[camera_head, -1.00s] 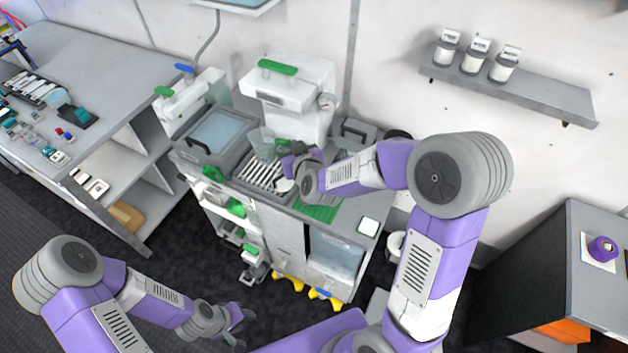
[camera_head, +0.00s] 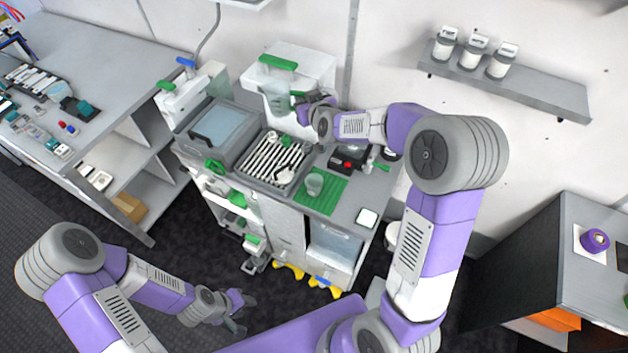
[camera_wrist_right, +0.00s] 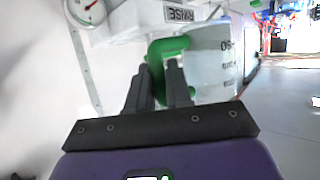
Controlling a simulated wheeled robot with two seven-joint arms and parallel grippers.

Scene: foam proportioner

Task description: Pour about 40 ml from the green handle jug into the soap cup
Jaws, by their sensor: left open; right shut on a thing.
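The green handle jug is a clear graduated vessel with a green handle. It shows in the head view (camera_head: 278,101) in front of the white machine, and large in the right wrist view (camera_wrist_right: 215,60). My right gripper (camera_head: 303,102) is shut on its green handle (camera_wrist_right: 168,48) and holds it up above the worktop. It looks roughly upright; its liquid level cannot be read. A clear greenish cup (camera_head: 314,184), seemingly the soap cup, stands on a green mat (camera_head: 328,202), apart from the jug. My left gripper (camera_head: 244,313) is open and empty, low in front of the cabinet.
The white machine (camera_head: 305,62) with a gauge (camera_wrist_right: 88,8) and RINSE label stands behind the jug. A striped drain rack (camera_head: 268,162) holds a small white item. A lidded grey basin (camera_head: 220,128) is left of it. A black device with a red button (camera_head: 348,163) sits behind the mat.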

